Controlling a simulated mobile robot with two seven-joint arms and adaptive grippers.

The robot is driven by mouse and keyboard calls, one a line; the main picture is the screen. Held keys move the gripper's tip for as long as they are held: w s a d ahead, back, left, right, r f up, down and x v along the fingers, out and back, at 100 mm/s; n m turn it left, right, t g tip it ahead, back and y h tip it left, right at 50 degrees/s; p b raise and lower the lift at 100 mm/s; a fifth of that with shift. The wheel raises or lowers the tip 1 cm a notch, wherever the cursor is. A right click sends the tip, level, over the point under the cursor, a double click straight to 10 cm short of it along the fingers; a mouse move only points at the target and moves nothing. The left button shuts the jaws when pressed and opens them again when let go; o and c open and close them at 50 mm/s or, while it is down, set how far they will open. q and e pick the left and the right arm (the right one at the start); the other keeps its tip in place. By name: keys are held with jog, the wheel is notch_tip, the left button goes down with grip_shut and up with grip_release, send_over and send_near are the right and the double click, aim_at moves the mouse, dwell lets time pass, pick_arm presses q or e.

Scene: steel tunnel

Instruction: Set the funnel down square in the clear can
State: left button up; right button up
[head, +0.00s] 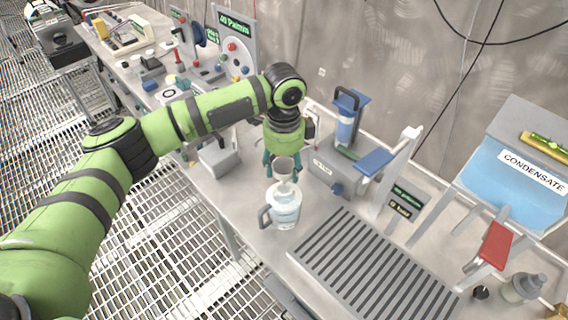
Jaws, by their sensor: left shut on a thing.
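The funnel (284,166) is a pale grey cone, wide end up. It is above the mouth of the clear can (285,208), close to upright. The can is a pale see-through jug with a grey handle on its left, standing on the grey bench. My left gripper (271,166) comes down from behind the can with teal fingers and is shut on the funnel at its rim. The funnel's lower end overlaps the can's neck in the picture; I cannot tell whether it is inside or just above. My right gripper is out of view.
A slotted drain grate (374,268) lies to the right of the can. A grey box with a blue pump-like part (345,125) stands behind it. A blue CONDENSATE tank (510,188) and a red lever (495,245) are at the right. The bench edge is close at the can's left.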

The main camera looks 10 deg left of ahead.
pick_arm(q)
jog(key=shift+f, duration=0.15)
jog(key=shift+f+b, duration=0.45)
jog(key=shift+f, duration=0.85)
jog(key=shift+f, duration=0.1)
jog(key=shift+f, duration=0.95)
jog(key=shift+r+p, duration=0.1)
jog(key=shift+p, duration=0.3)
